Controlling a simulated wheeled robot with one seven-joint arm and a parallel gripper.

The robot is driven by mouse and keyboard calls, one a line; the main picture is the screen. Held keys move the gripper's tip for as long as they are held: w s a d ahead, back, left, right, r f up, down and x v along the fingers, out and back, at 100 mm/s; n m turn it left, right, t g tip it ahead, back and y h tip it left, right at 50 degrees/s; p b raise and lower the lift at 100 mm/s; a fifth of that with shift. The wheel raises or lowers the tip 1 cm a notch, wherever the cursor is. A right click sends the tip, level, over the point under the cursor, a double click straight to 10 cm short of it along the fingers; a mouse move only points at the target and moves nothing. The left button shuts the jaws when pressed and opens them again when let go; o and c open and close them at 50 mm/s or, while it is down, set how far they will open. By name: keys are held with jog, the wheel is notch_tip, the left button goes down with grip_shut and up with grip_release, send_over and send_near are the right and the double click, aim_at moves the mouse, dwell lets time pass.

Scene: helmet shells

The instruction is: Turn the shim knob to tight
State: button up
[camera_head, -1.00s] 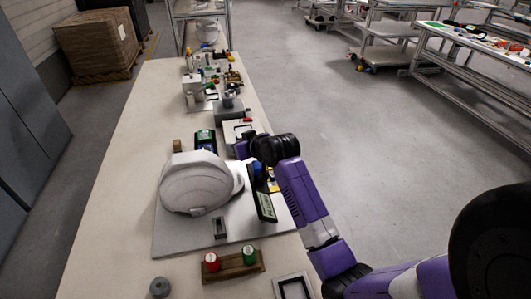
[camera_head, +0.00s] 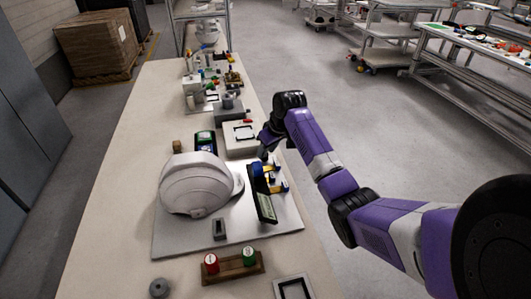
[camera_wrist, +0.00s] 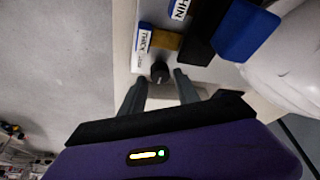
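A small round black knob (camera_wrist: 160,72) sits on a pale plate beside a label reading THICK (camera_wrist: 143,38), near a yellow-brown block (camera_wrist: 165,39). A second label (camera_wrist: 180,9), seemingly reading THIN, lies farther up. My gripper (camera_wrist: 156,84) is open, with one finger on each side of the knob's near edge. I cannot tell whether either finger touches it. In the head view my gripper (camera_head: 266,150) is over the far right part of the helmet fixture plate (camera_head: 275,224), and the knob cannot be made out there. No marking for tight is readable.
A white helmet shell (camera_head: 194,184) is left of the gripper; a blue part (camera_wrist: 245,30) and black part stand close by. A dark panel (camera_head: 265,207) rises from the plate. Red (camera_head: 211,262) and green (camera_head: 248,256) buttons sit in front.

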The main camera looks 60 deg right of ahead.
jog(key=shift+x, duration=0.95)
jog(key=shift+c, duration=0.5)
grip_shut()
